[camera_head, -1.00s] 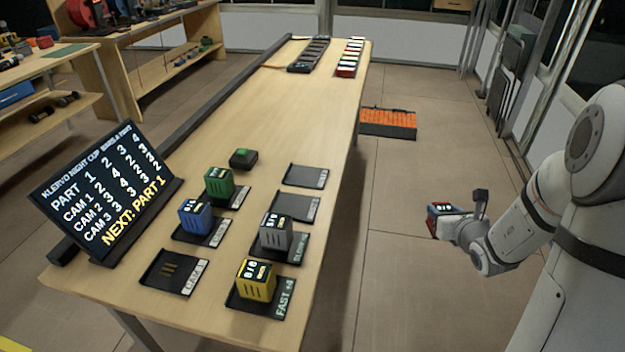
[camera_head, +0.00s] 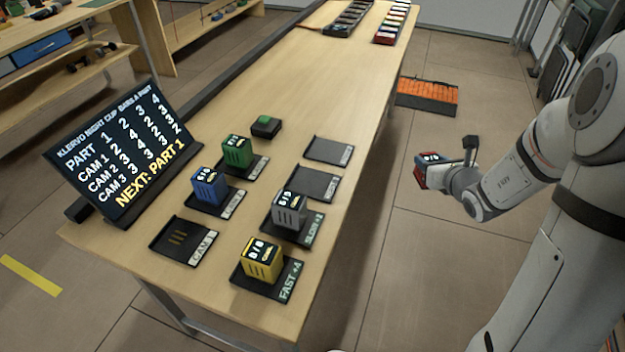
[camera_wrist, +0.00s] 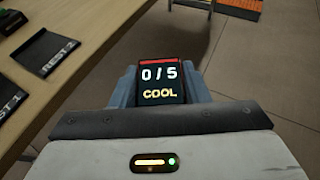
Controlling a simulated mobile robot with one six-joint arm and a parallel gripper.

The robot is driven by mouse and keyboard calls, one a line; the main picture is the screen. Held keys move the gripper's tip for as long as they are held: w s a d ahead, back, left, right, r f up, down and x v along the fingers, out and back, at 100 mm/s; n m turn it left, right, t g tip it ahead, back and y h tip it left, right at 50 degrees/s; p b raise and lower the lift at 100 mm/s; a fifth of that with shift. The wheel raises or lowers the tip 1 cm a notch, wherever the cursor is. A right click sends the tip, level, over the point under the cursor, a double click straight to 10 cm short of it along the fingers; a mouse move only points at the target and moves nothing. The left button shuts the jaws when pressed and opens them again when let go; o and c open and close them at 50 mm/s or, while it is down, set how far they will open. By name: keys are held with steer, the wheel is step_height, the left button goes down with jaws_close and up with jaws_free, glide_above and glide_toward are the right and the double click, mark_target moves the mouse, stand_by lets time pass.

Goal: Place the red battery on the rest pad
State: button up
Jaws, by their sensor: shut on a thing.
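My gripper (camera_head: 430,172) is shut on the red battery (camera_head: 421,175), held in the air to the right of the table, over the floor. In the wrist view the battery (camera_wrist: 162,80) sits between the fingers; its dark display reads 0/5 and COOL under a red strip. Two dark empty pads lie near the table's right edge: a far one (camera_head: 328,150) and a nearer one (camera_head: 316,184). Their labels are too small there. In the wrist view, the pads REST 2 (camera_wrist: 45,50) and REST 1 (camera_wrist: 8,98) are at left, apart from the battery.
Green (camera_head: 237,152), blue (camera_head: 209,187), grey (camera_head: 289,210) and yellow (camera_head: 262,260) batteries stand on other pads. A CAM pad (camera_head: 185,241) carries no battery. A screen (camera_head: 122,155) stands at the table's left. An orange-topped mat (camera_head: 427,95) lies on the floor; the floor around my gripper is clear.

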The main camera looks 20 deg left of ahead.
steer(key=s+a+r+n+g+y+p, duration=0.1)
steer(key=s+a+r+n+g+y, duration=0.25)
steer(key=a, duration=0.55)
steer(key=s+a+r+n+g+y, duration=0.25)
steer(key=a+r+n+g, duration=0.2)
steer(key=a, duration=0.45)
steer(key=s+a+r+n+g+y+p, duration=0.1)
steer(key=s+a+r+n+g+y, duration=0.2)
steer(key=a, duration=0.6)
steer(key=shift+n+h, duration=0.5)
steer(key=shift+h, duration=0.1)
steer(key=shift+s+a+f+b, duration=0.15)
steer(key=shift+f+b, duration=0.25)
steer(key=shift+f, duration=1.15)
steer(key=shift+s+f+b, duration=0.25)
steer(key=shift+f+b, duration=0.1)
steer(key=shift+f, duration=1.2)
steer(key=shift+s+a+f+b, duration=0.15)
steer(key=shift+f+b, duration=0.25)
steer(key=shift+f, duration=1.15)
steer(key=o, duration=1.2)
steer(key=shift+d+r, duration=0.1)
